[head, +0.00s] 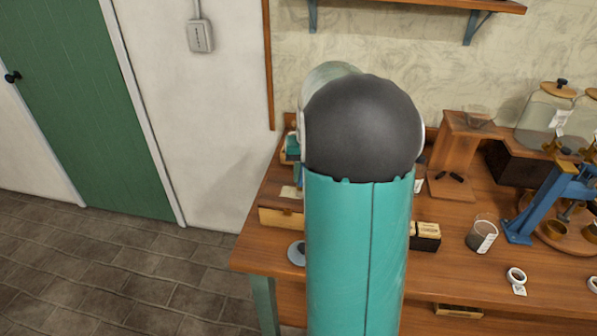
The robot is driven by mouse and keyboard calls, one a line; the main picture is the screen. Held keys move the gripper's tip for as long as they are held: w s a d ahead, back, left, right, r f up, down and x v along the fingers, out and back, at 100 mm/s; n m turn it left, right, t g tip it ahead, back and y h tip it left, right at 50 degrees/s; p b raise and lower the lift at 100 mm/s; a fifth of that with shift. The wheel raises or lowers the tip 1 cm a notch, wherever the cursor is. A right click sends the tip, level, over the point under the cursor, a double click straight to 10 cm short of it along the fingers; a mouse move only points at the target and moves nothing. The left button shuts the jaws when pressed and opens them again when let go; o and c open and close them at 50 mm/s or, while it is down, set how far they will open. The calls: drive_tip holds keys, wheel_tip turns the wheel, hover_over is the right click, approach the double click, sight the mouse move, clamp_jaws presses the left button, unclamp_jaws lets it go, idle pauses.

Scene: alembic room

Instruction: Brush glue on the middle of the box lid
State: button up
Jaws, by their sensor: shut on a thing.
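My arm fills the middle of the head view and hides much of the workbench. My gripper and anything in it are hidden behind the arm. A low wooden box-like thing (281,217) shows just left of the arm, near the bench's left end. A small pale patch (291,192) shows beside its back edge; I cannot tell what it is. The middle of any lid is hidden by my arm. A round grey thing (297,253) lies at the front left edge, partly covered by the arm. No brush or glue can be made out.
The wooden workbench (390,280) runs along the wall. Right of my arm stand a small dark box (426,237), a glass beaker (483,236), a tape roll (516,276), a blue metal stand (535,205) and a wooden riser (453,165). Open floor (120,270) lies left.

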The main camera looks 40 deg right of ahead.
drive_tip(key=shift+w+a+r, duration=0.1)
drive_tip(key=shift+w+a, duration=0.65)
drive_tip(key=shift+w, duration=0.2)
drive_tip(key=shift+w+a, duration=0.7)
drive_tip(key=shift+w, duration=0.25)
drive_tip(key=shift+w+d, duration=0.5)
drive_tip(key=shift+d, duration=0.15)
wheel_tip(320, 180, up, 6)
